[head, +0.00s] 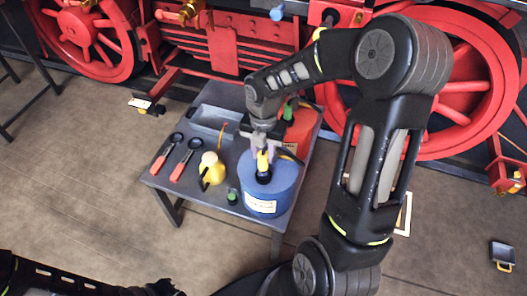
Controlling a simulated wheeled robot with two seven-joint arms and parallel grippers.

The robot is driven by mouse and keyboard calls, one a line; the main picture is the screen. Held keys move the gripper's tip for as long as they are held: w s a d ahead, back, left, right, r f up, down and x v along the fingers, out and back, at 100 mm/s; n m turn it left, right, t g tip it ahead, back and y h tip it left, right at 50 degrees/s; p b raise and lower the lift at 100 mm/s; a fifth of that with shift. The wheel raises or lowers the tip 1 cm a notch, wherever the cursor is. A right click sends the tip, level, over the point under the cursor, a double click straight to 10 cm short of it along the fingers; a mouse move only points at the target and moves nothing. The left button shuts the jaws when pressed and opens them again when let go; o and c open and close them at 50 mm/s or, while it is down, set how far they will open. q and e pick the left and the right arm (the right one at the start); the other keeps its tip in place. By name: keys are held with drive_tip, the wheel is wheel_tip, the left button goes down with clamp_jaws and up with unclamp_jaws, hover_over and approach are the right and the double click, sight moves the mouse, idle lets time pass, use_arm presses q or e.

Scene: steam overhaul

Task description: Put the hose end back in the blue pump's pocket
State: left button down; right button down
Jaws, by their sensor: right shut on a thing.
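The blue pump (270,192), a round drum with a white label, stands at the front right of the grey table. My right gripper (263,148) is directly above it, pointing down, shut on the yellow hose end (262,160). The hose end is upright over a black fitting (263,177) on the pump's top. I cannot tell whether it is in the pocket or just above it. The hose itself is mostly hidden by the gripper and arm. A dark part of my left arm shows at the bottom left; its fingers cannot be made out.
A red can (299,132) stands close behind the pump. A yellow can (212,172), a small green bottle (232,196) and two red-handled tools (178,172) are on the table (160,185) to the left. A grey tray (208,125) lies behind. A red locomotive (225,45) stands beyond.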

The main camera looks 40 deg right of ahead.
drive_tip(key=shift+f+b, duration=0.3)
drive_tip(key=shift+f, duration=0.25)
idle(0.4)
drive_tip(key=shift+d+f+b, duration=0.1)
drive_tip(key=shift+f+b, duration=0.25)
drive_tip(key=shift+f, duration=0.2)
drive_tip(key=shift+s+f+b, duration=0.2)
drive_tip(key=shift+f+b, duration=0.3)
drive_tip(key=shift+f, duration=0.6)
drive_tip(key=shift+r, duration=0.15)
drive_tip(key=shift+w+r, duration=0.1)
drive_tip(key=shift+r, duration=0.05)
drive_tip(key=shift+w+r+p, duration=0.2)
drive_tip(key=shift+r+p, duration=1.25)
drive_tip(key=shift+p, duration=0.1)
drive_tip(key=shift+t+h, duration=0.3)
drive_tip(key=shift+h, duration=0.2)
drive_tip(key=shift+f+b, duration=2.4)
drive_tip(key=shift+b, duration=0.55)
